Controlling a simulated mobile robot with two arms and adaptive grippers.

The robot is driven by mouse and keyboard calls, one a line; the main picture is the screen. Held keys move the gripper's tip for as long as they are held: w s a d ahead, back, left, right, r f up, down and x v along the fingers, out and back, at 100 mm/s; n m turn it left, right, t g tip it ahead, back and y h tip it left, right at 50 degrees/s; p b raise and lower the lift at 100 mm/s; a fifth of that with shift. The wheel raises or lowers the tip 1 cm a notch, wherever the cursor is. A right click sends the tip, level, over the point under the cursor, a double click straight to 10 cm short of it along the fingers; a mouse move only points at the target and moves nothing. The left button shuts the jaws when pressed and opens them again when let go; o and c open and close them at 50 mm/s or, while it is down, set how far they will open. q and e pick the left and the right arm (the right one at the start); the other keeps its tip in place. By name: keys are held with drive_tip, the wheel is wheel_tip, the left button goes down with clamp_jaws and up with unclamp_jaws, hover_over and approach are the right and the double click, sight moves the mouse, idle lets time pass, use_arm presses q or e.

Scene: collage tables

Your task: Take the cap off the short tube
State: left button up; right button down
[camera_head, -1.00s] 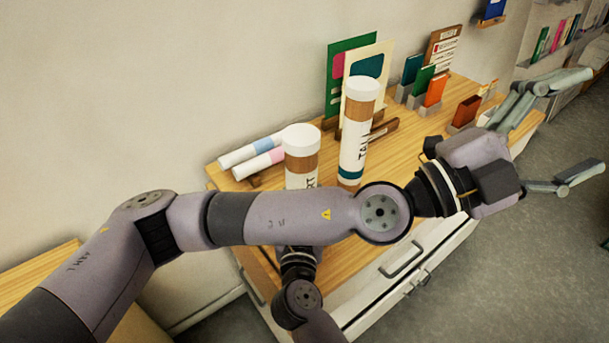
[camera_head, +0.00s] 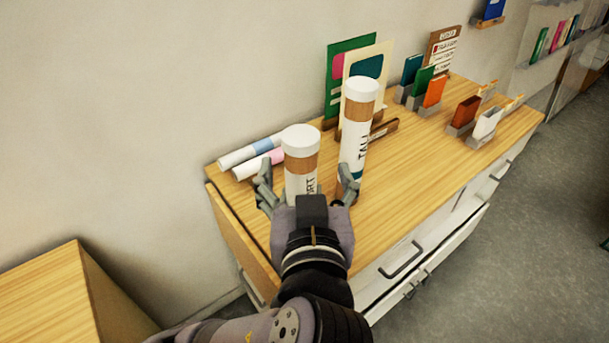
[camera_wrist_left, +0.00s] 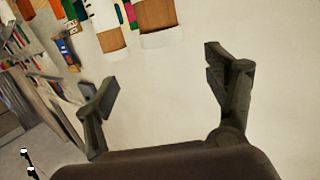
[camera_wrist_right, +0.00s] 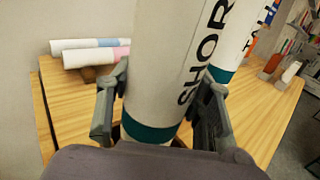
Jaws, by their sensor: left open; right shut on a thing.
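The short tube (camera_head: 300,184), with a brown band and a white cap (camera_head: 300,140) on top, stands upright on the wooden cabinet top. In the right wrist view my right gripper (camera_wrist_right: 160,105) is shut on the lower body of the short tube (camera_wrist_right: 165,65). In the head view the right gripper is hidden behind my left arm. My left gripper (camera_head: 306,178) is open and empty, its fingers appearing either side of the short tube, nearer the camera. In the left wrist view the white cap (camera_wrist_left: 162,39) appears upside down at the top, beyond the open fingers (camera_wrist_left: 165,90).
The tall tube (camera_head: 356,135) stands close to the right of the short one. Two rolled sheets (camera_head: 250,155) lie behind to the left. Cards in holders (camera_head: 430,90) stand at the back right. The cabinet's front right top (camera_head: 410,190) is clear.

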sight(301, 134)
use_arm(q)
drive_tip(key=w, duration=0.4)
drive_tip(key=w+f, duration=0.1)
drive_tip(key=w, duration=0.2)
drive_tip(key=w+f, duration=0.1)
drive_tip(key=w, duration=0.3)
drive_tip(key=shift+w+a+f, duration=0.1)
drive_tip(key=shift+w+a, duration=0.25)
drive_tip(key=shift+a, duration=0.05)
drive_tip(key=shift+c, duration=0.5)
drive_tip(key=c, duration=1.3)
drive_tip(key=shift+r, duration=1.2)
